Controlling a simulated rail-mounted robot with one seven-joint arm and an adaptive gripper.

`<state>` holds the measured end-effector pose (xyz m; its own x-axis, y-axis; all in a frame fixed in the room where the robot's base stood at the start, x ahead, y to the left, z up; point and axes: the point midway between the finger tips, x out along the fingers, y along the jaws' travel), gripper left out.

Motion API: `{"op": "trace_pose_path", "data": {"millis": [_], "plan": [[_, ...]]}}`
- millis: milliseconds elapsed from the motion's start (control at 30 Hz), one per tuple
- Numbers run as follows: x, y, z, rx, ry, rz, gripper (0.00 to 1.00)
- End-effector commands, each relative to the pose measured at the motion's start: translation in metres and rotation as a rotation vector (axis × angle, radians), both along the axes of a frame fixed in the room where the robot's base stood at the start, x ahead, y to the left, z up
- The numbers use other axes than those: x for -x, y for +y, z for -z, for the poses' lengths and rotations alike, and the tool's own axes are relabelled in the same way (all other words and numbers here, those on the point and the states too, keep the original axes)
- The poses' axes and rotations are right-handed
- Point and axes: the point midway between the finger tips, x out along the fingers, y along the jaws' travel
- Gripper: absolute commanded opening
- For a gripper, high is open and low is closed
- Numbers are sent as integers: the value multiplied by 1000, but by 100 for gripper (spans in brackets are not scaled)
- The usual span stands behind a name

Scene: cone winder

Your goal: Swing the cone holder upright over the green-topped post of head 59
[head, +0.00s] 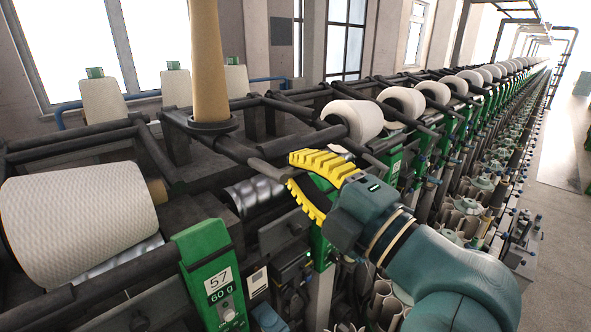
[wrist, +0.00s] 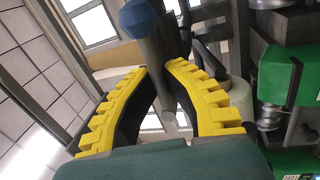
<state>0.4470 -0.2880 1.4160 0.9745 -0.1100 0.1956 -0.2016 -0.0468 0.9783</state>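A tan cone tube (head: 209,60) stands upright on a black disc of a cone holder (head: 240,150) in the head view. The holder's dark bar ends close to my gripper's fingertips. My gripper (head: 290,171) has yellow ribbed fingers spread apart and points left. In the wrist view a dark bar (wrist: 165,75) shows between the fingers of my gripper (wrist: 156,68), with a blue knob (wrist: 138,18) near its top; I cannot tell whether they touch it. A green post (head: 321,247) past head 57 is partly hidden behind my gripper; its number is not visible.
The green post of head 57 (head: 205,270) stands in front, with a large white cone (head: 80,222) to its left. More white cones (head: 355,119) line the machine to the back right. Dark rails and bars crowd the space around my gripper. An aisle floor (head: 555,230) is clear at right.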

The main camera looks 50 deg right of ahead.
Motion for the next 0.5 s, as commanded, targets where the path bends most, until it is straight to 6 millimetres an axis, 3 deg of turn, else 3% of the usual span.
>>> {"op": "trace_pose_path", "data": {"millis": [100, 133, 267, 500], "plan": [[1, 0, 0, -1, -1, 1, 0], [1, 0, 0, -1, -1, 1, 14], [0, 0, 0, -1, -1, 1, 39], [0, 0, 0, -2, 0, 1, 40]]}}
